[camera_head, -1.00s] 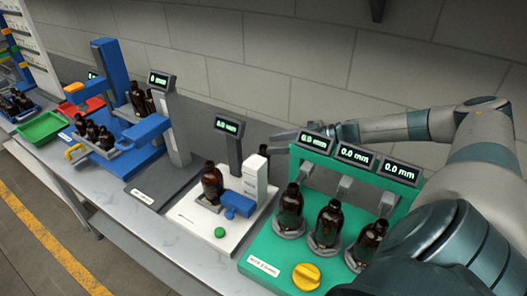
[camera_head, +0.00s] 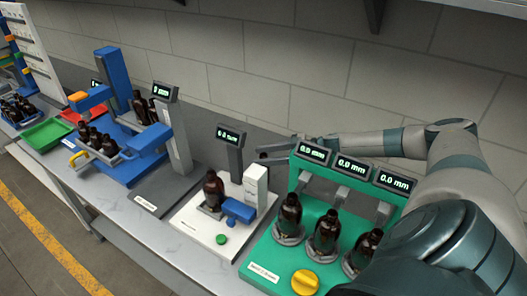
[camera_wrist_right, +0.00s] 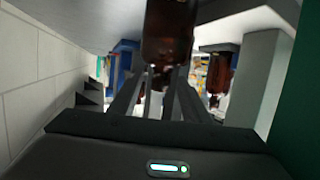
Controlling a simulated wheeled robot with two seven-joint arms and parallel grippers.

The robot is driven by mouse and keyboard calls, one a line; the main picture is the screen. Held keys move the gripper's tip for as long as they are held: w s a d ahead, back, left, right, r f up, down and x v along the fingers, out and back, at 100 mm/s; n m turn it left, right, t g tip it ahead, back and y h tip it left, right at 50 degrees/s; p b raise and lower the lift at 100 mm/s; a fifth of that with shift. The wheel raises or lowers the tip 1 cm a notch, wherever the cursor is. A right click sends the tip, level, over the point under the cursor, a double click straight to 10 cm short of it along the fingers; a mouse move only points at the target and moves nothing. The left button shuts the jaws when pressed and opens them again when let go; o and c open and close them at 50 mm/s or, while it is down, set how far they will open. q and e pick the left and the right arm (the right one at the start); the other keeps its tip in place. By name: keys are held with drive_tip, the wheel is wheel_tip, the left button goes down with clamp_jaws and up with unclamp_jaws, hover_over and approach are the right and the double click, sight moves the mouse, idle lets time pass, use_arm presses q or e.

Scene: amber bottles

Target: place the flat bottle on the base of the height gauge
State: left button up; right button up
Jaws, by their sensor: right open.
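My right gripper (camera_head: 266,153) is open in the head view, behind the white station and beside the green fixture. In the right wrist view its fingers (camera_wrist_right: 157,100) point at an amber bottle (camera_wrist_right: 170,32), whose narrow end shows near the fingertips. I cannot tell if they touch it. In the head view that bottle is mostly hidden, and its flat shape cannot be confirmed. A grey post with a "0 mm" display (camera_head: 165,92) stands on a dark grey base (camera_head: 152,192), which looks like the height gauge; the front of this base is bare. My left gripper is not in view.
The white station (camera_head: 192,228) holds an amber bottle (camera_head: 213,188). The green fixture (camera_head: 262,252) holds several amber bottles and has a yellow knob (camera_head: 305,281). A blue station (camera_head: 112,165), green tray (camera_head: 47,133) and red tray (camera_head: 85,113) stand farther left. The wall is close behind.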

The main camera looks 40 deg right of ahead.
clamp_jaws()
drive_tip(key=shift+r, duration=0.2)
idle(0.3)
